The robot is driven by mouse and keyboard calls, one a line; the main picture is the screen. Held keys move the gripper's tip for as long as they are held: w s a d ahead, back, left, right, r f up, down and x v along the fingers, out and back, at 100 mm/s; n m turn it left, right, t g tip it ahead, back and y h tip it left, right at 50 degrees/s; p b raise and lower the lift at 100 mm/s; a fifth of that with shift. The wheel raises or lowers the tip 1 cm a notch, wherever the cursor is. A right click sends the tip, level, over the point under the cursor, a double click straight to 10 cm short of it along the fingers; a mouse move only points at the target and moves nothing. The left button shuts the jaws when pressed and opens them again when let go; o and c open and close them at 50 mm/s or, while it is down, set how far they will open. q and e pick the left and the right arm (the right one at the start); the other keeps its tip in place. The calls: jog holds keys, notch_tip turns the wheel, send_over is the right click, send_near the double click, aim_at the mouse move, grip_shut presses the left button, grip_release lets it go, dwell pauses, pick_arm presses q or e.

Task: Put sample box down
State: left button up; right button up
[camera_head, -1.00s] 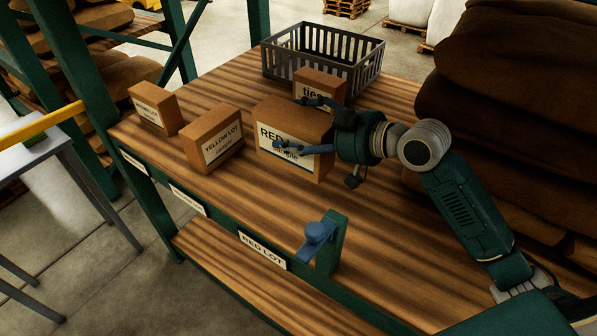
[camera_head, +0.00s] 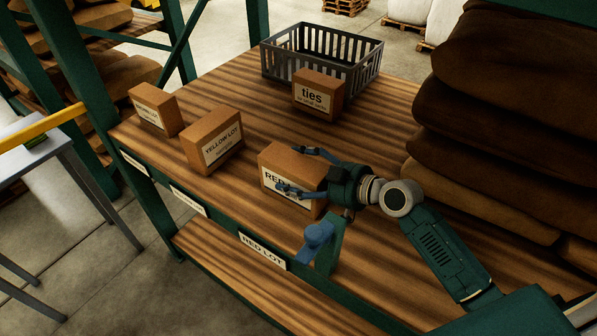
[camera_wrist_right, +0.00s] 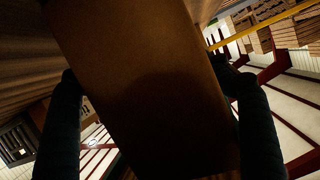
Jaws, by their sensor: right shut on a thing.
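The red lot sample box (camera_head: 279,165) is a brown carton with a white label, partly hidden by my fingers. My right gripper (camera_head: 296,170) is shut on it, with one blue finger across the labelled face and one over the top at the back. In the right wrist view the box (camera_wrist_right: 150,90) fills the middle between the two dark fingers (camera_wrist_right: 160,125). The box is over the wooden bench (camera_head: 235,190) near its front edge, above the RED LOT shelf label (camera_head: 262,251). I cannot tell whether its base touches the wood. My left gripper is not in view.
The yellow lot box (camera_head: 212,140) and another labelled box (camera_head: 154,109) stand to the left. A ties box (camera_head: 318,95) and a grey crate (camera_head: 322,52) stand behind. Brown sacks (camera_head: 500,130) fill the right side.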

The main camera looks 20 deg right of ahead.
jog(key=shift+r, duration=0.2)
jog(key=o, duration=1.5)
jog(key=shift+f, duration=0.3)
jog(key=o, duration=0.5)
jog(key=shift+s, duration=0.1)
jog(key=shift+c, duration=0.2)
jog(key=shift+r, duration=0.1)
jog(key=shift+r, duration=0.15)
jog(key=b+v, duration=0.3)
jog(key=v, duration=0.9)
jog(key=shift+b, duration=0.35)
